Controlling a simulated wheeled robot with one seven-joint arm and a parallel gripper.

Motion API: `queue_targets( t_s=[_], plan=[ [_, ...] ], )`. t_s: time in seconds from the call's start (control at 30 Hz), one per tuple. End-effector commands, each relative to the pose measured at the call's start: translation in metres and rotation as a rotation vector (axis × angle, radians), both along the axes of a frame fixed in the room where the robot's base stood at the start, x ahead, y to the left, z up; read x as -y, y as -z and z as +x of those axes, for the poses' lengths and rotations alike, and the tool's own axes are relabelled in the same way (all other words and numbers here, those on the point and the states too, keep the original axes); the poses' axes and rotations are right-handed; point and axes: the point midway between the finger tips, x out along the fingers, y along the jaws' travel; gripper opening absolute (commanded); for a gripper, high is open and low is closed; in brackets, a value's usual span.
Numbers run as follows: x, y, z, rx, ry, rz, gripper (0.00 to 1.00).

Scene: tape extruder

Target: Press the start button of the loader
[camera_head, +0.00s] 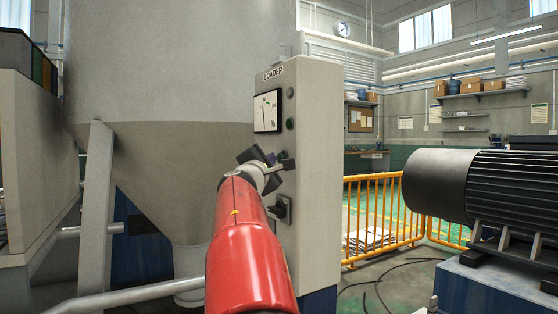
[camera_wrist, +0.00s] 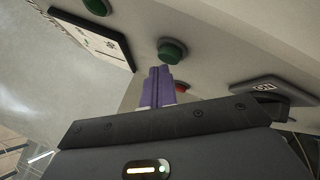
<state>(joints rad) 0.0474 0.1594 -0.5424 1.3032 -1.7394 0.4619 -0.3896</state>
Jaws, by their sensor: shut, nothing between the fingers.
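The loader's control box (camera_head: 318,165) stands upright, with a "LOADER" sign on top. A green button (camera_head: 290,124) shows on its face in the head view. In the wrist view, one round green button (camera_wrist: 172,50) lies just beyond my fingertips, and another green button (camera_wrist: 97,6) is at the top edge. A red button (camera_wrist: 182,87) is partly hidden behind my fingers. No start label is readable. My gripper (camera_wrist: 160,70) is shut and empty, its purple fingertips close to the nearer green button; contact cannot be told. In the head view my gripper (camera_head: 279,158) is against the box's face area.
A white gauge panel (camera_head: 267,111) sits on the box, left of the green button. A rotary switch (camera_head: 283,209) with a dark plate is lower down. The large grey hopper (camera_head: 185,120) stands left. A yellow railing (camera_head: 375,215) and a black motor (camera_head: 500,190) are right.

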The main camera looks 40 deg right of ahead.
Motion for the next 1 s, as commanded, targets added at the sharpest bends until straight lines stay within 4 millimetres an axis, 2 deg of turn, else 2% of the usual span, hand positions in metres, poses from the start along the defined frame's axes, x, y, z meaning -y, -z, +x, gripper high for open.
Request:
queue_targets(
  t_s=[1.0],
  plan=[
    [0.0088, -0.0003, -0.0025, 0.000, 0.001, 0.000, 0.00]
  ],
)
